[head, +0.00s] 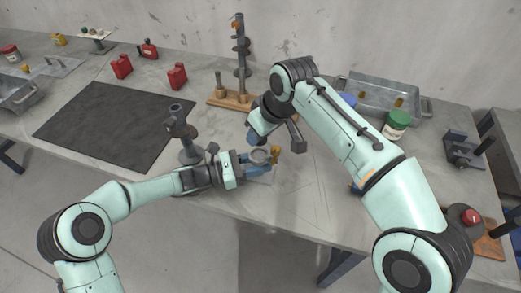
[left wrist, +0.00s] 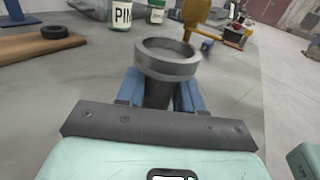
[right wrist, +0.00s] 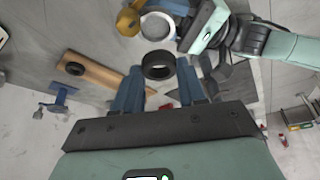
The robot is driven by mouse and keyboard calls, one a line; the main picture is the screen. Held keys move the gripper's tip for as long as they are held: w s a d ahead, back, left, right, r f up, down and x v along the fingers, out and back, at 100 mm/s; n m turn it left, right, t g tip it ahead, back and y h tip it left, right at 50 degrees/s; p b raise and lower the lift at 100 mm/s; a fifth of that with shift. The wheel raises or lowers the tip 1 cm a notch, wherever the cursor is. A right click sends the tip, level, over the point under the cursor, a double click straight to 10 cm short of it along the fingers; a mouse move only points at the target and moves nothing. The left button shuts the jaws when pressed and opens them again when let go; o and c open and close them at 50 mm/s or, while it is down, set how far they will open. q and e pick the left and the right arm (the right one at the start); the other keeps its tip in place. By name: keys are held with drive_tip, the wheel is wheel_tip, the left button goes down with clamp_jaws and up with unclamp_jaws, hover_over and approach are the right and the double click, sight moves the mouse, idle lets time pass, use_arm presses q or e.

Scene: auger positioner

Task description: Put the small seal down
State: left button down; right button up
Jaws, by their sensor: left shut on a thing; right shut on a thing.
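My right gripper (right wrist: 158,82) is shut on a small black ring, the seal (right wrist: 158,66), which shows between its blue fingertips in the right wrist view. In the head view this gripper (head: 251,138) hangs above the table, and the seal is hard to make out. My left gripper (head: 258,163) is shut on a grey ring-topped part (left wrist: 168,60), its ring facing up and its lower body between the fingers. That grey ring also shows in the right wrist view (right wrist: 158,26), just beyond the seal and apart from it in the picture.
A yellow brass piece (head: 275,152) is beside the grey ring. A wooden stand (head: 230,100) with posts is behind, with another black ring (left wrist: 54,32) at its board. A dark stand (head: 185,140) and black mat (head: 110,125) lie left. A green-lidded jar (head: 396,125) stands right.

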sight(260, 157)
use_arm(q)
drive_tip(key=shift+d+f, duration=0.1)
use_arm(e)
wheel_tip(260, 157, down, 6)
drive_tip(key=shift+f, duration=0.25)
drive_tip(key=shift+d+f, duration=0.1)
drive_tip(key=shift+f, duration=0.25)
use_arm(q)
drive_tip(key=shift+s+d, duration=0.1)
drive_tip(key=shift+s, duration=0.1)
use_arm(e)
drive_tip(key=shift+s+d+f, duration=0.1)
drive_tip(key=shift+d+f, duration=0.1)
drive_tip(key=shift+f, duration=0.45)
use_arm(q)
drive_tip(key=shift+r, duration=0.2)
use_arm(e)
drive_tip(key=o, duration=1)
drive_tip(key=shift+r, duration=0.35)
use_arm(q)
drive_tip(key=shift+w, duration=0.2)
use_arm(e)
drive_tip(key=v, duration=1.3)
drive_tip(key=shift+a+r, duration=0.1)
drive_tip(key=shift+a, duration=0.3)
